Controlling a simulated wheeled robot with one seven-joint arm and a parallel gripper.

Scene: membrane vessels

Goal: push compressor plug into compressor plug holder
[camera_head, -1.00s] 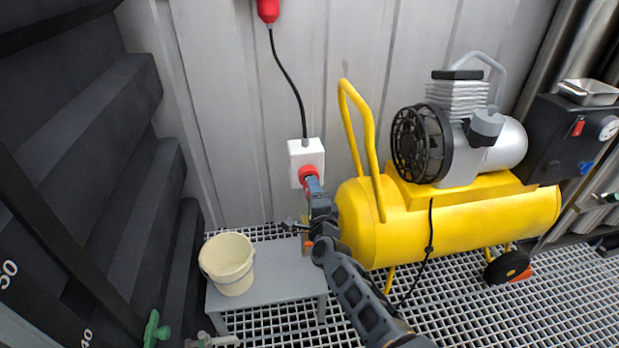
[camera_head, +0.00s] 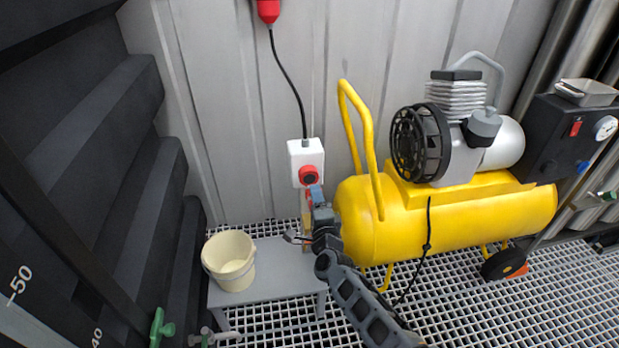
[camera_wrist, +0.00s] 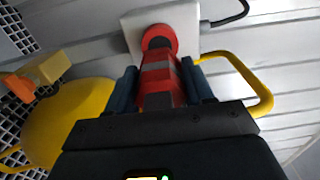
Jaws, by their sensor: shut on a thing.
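The compressor plug (camera_wrist: 160,82), red with a grey band, is gripped between the two fingers of my gripper (camera_head: 315,195) in the wrist view. In the head view it is mostly hidden by my gripper. The plug holder (camera_head: 309,175) is a red round socket on a white box (camera_head: 305,153) on the wall. In the wrist view the holder (camera_wrist: 158,38) lies straight beyond the plug's far end. The exact gap between plug and holder is hard to judge.
A yellow compressor (camera_head: 455,215) stands close on the right, with its upright handle (camera_head: 369,140) near my arm. A grey bench (camera_head: 270,278) holds a cream bucket (camera_head: 230,260) at lower left. A black cable (camera_head: 287,85) runs up from the box.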

